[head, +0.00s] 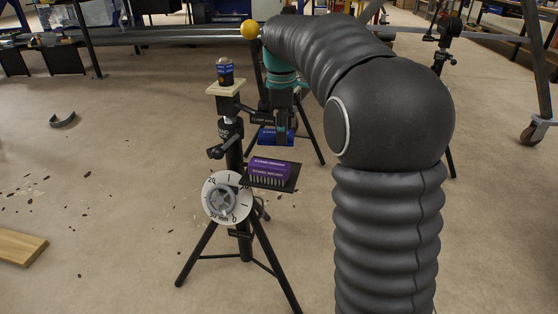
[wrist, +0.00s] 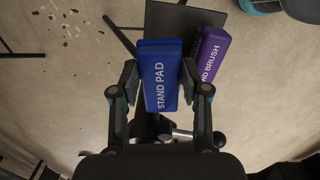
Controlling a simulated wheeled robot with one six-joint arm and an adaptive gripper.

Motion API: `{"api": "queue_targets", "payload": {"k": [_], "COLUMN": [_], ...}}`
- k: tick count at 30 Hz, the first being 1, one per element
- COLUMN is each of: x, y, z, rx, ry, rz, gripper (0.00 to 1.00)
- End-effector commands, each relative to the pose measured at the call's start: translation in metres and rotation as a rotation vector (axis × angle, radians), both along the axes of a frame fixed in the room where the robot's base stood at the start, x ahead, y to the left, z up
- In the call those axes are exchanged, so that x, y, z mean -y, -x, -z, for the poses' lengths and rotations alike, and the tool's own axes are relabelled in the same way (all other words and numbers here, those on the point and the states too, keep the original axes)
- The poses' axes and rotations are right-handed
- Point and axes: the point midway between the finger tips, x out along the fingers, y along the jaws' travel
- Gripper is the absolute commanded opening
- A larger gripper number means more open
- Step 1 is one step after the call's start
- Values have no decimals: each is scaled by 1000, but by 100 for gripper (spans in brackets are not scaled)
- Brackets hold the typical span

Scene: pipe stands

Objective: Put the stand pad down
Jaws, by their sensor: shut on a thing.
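My gripper (wrist: 160,80) is shut on the blue stand pad (wrist: 160,76), with one finger at each long side. The pad's white lettering faces the wrist camera. In the head view the stand pad (head: 275,137) hangs under my gripper, beyond the dark tray (head: 293,184) on the black pipe stand. In the wrist view the pad overlaps the left part of the tray (wrist: 183,20). I cannot tell whether it touches the tray. A purple brush block (head: 269,168) lies on the tray; in the wrist view the brush (wrist: 211,55) is just right of the pad.
The tripod stand carries a white dial (head: 227,197) and, on top, a pale plate (head: 226,88) with a dark blue can (head: 225,71). A clamp arm juts near my gripper. A curved bracket (head: 62,120) and a wooden board (head: 20,246) lie on the floor at left.

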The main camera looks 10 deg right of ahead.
Motion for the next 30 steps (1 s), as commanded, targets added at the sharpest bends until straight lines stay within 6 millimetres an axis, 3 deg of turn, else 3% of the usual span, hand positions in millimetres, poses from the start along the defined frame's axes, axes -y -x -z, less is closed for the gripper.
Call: {"api": "queue_targets", "payload": {"k": [3, 11, 18, 30], "x": [-3, -3, -2, -1], "y": [0, 0, 0, 0], "z": [24, 43, 73, 79], "rx": [-2, 0, -2, 0], "ry": [0, 0, 0, 0], "rz": [-4, -3, 0, 2], "gripper": [0, 0, 0, 0]}}
